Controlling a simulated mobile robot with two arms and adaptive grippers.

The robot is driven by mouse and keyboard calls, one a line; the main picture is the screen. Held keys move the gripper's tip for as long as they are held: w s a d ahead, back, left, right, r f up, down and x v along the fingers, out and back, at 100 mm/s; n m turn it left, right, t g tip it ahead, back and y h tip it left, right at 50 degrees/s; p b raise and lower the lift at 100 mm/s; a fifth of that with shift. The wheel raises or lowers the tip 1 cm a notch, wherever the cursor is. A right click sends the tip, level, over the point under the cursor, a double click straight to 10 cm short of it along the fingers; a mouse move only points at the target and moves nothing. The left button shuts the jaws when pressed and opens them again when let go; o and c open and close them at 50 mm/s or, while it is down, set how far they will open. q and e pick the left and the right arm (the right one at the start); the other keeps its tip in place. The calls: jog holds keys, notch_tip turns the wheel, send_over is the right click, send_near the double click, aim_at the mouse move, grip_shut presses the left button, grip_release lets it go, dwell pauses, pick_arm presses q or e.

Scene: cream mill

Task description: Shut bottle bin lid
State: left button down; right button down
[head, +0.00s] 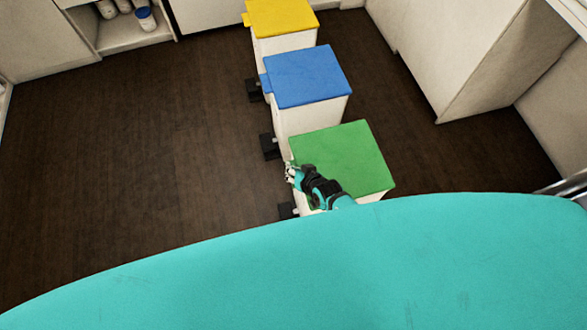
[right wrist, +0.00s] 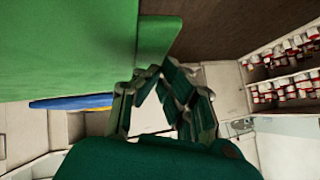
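The bins stand in a row in the head view. The nearest has a green lid (head: 345,155), which looks flat across its top; I cannot tell if it is fully seated. No label shows which bin is for bottles. My right gripper (head: 291,173) is at the lid's left edge and hides part of it. In the right wrist view, the green lid (right wrist: 65,45) fills the upper left, and its front tab (right wrist: 158,38) is just beyond my right fingertips (right wrist: 161,72). Nothing shows between the fingers, but their opening is unclear. My left gripper is out of view.
Behind the green-lidded bin stand bins with a blue lid (head: 308,76) and a yellow lid (head: 281,17), both lying flat. Black pedals (head: 270,146) stick out at their left. White cabinets (head: 450,50) stand at the right. The dark floor (head: 140,150) at left is clear.

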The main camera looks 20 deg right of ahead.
jog(key=shift+s+f, duration=0.2)
dwell(0.3)
jog(key=r+p, duration=0.4)
jog(key=r, duration=0.1)
jog(key=shift+w, duration=0.25)
jog(key=s+r+p, duration=0.2)
jog(key=s+r, duration=0.4)
jog(key=s, duration=0.1)
jog(key=shift+r, duration=0.25)
jog(key=shift+s, duration=0.1)
